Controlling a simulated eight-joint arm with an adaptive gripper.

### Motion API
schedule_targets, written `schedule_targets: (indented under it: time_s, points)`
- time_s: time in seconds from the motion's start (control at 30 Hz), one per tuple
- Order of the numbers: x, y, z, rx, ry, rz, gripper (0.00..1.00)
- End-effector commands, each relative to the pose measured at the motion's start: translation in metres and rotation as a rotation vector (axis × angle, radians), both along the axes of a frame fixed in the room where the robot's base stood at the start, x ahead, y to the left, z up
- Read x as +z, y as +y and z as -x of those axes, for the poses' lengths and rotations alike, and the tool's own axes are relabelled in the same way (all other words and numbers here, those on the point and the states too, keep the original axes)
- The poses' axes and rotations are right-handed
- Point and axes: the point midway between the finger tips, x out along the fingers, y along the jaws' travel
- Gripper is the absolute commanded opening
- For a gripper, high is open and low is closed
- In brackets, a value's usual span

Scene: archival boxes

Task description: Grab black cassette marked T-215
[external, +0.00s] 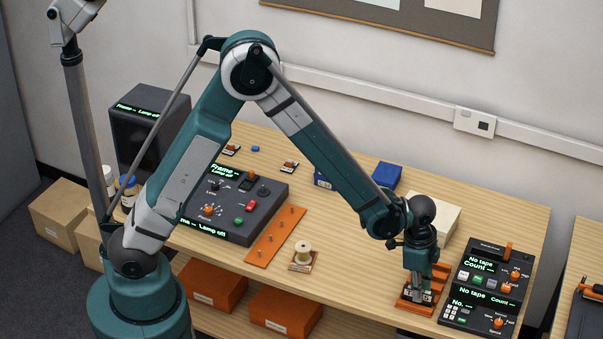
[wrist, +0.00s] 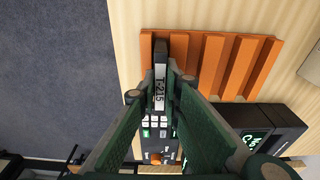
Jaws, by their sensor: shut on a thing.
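The black cassette (wrist: 160,52) has a white label reading T-215 and sits between the two fingers of my gripper (wrist: 161,88) in the wrist view. My gripper is shut on it. In the external view my gripper (external: 418,289) points down at the left part of the orange slotted rack (external: 441,273), near the table's front edge. The rack also shows in the wrist view (wrist: 240,62), with its other visible slots empty. I cannot tell whether the cassette's lower end is still seated in the rack.
A dark tape machine (external: 487,285) with "No tape" displays stands just right of the rack. A cream box (external: 437,217) and a blue box (external: 387,175) lie behind. A spool (external: 303,251) on a small stand and a dark control panel (external: 240,200) are to the left.

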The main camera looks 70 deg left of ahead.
Motion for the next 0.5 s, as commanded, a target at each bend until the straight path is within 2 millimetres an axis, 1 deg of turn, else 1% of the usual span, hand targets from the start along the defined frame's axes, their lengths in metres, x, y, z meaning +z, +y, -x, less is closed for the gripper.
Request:
schedule_targets:
  time_s: [0.27,0.5]
  points:
    - [0.025,0.000,0.001,0.000,0.000,0.000,0.00]
    - [0.059,0.000,0.000,0.000,0.000,0.000,0.00]
